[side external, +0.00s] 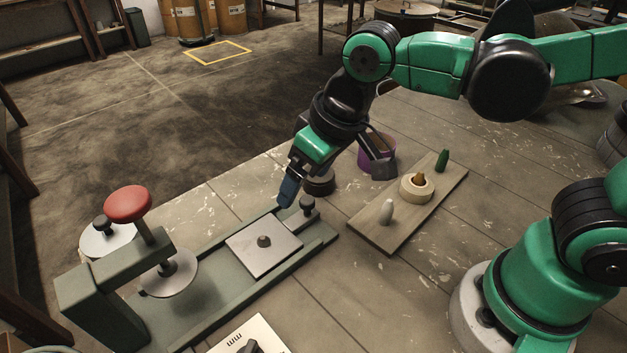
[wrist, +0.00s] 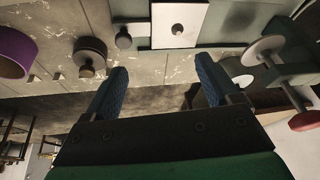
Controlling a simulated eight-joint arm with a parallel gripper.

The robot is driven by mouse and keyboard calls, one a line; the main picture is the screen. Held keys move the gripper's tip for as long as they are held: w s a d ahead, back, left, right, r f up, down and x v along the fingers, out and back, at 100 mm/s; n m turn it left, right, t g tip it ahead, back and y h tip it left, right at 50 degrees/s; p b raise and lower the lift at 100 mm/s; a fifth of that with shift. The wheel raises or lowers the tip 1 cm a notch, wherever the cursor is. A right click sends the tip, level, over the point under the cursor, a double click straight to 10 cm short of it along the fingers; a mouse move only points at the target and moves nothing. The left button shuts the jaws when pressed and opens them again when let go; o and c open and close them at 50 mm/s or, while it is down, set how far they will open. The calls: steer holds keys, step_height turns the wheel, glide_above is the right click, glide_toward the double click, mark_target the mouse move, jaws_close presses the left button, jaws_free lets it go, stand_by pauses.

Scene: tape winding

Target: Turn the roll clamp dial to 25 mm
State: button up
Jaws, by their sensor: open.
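A white panel (side external: 262,333) with "mm" lettering and a black dial knob (side external: 250,348) shows at the bottom edge of the side view. It is cut off there, so the dial's reading cannot be seen. My gripper (side external: 335,178) is open and empty. It is above the bench near the far end of the green fixture, well away from the dial. In the wrist view its two blue-padded fingers (wrist: 162,85) are spread apart with nothing between them. I cannot make out the dial in the wrist view.
The green fixture (side external: 205,303) carries a square plate (side external: 277,251), discs and a red-knobbed lever (side external: 128,204). A dark round piece (side external: 321,184) and a purple ring (side external: 365,157) sit near my gripper. A wooden board (side external: 402,222) holds a tape roll (side external: 406,193) and pegs.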

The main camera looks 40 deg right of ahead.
steer(key=s+a+f+n+g, duration=0.1)
steer(key=s+a, duration=0.1)
steer(key=a, duration=0.3)
steer(key=s+a+f+n+g+h, duration=0.1)
steer(key=s+a+f, duration=0.1)
steer(key=a, duration=0.3)
steer(key=s+a+f+n+g, duration=0.1)
steer(key=s+a+f, duration=0.1)
steer(key=a, duration=0.3)
steer(key=shift+s+a+f+n+g+h, duration=0.1)
steer(key=shift+s+a+n+g+h, duration=0.1)
steer(key=shift+s, duration=0.25)
steer(key=shift+s+a+n+g+h, duration=0.1)
steer(key=shift+s+a+g, duration=0.1)
steer(key=shift+s, duration=0.2)
steer(key=shift+f, duration=2.8)
jaws_close()
